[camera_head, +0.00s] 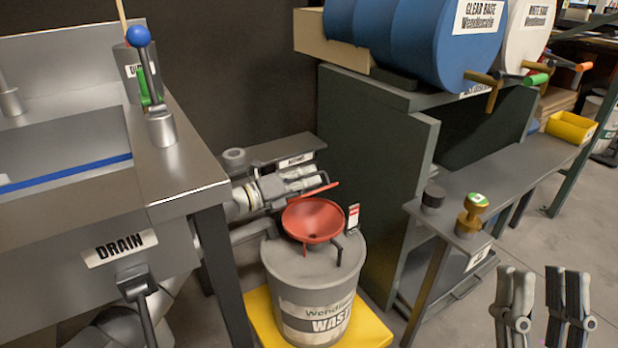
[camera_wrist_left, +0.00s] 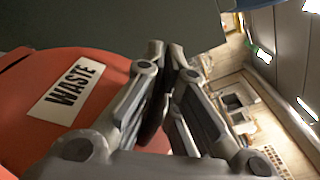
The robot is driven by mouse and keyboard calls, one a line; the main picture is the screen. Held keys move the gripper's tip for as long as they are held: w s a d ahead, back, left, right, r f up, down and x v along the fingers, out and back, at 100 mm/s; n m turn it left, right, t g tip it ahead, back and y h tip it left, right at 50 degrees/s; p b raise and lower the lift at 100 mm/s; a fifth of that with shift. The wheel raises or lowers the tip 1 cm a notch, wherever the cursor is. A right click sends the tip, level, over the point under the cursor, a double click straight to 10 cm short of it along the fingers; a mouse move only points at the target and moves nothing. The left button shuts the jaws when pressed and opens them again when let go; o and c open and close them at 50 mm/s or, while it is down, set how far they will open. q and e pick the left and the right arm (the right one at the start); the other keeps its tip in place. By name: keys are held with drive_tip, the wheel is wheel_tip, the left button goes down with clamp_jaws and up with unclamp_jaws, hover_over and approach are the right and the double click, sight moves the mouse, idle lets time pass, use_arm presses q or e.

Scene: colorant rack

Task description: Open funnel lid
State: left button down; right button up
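A red funnel (camera_head: 304,222) stands on the grey waste drum, its bowl open to view. Its red lid (camera_head: 318,191) shows almost edge-on, raised and tilted above the bowl's far rim. In the left wrist view the red lid (camera_wrist_left: 108,62) fills the left side, with a "WASTE" label. My left gripper (camera_head: 318,178) is just behind the lid. In the wrist view its fingers (camera_wrist_left: 168,58) are close together around a dark part at the lid, seemingly its handle, partly hidden. My right gripper (camera_head: 542,300) is open and empty at the lower right.
The waste drum (camera_head: 318,295) stands on a yellow base (camera_head: 372,330). A steel sink table (camera_head: 175,190) is at left. A dark green rack (camera_head: 380,150) with a blue barrel (camera_head: 410,35) stands behind. A narrow shelf (camera_head: 530,165) runs along the right, with free floor beside it.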

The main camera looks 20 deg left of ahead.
use_arm(q)
drive_tip(key=c, duration=2.1)
unclamp_jaws()
drive_tip(key=o, duration=0.6)
drive_tip(key=shift+w+a, duration=0.1)
drive_tip(key=shift+a, duration=0.05)
drive_tip(key=shift+c, duration=0.2)
drive_tip(key=shift+d+r, duration=0.15)
drive_tip(key=shift+d, duration=0.05)
drive_tip(key=shift+a, duration=0.1)
drive_tip(key=shift+s+a, duration=0.25)
drive_tip(key=shift+s, duration=0.15)
drive_tip(key=v, duration=1.1)
drive_tip(key=shift+s, duration=0.15)
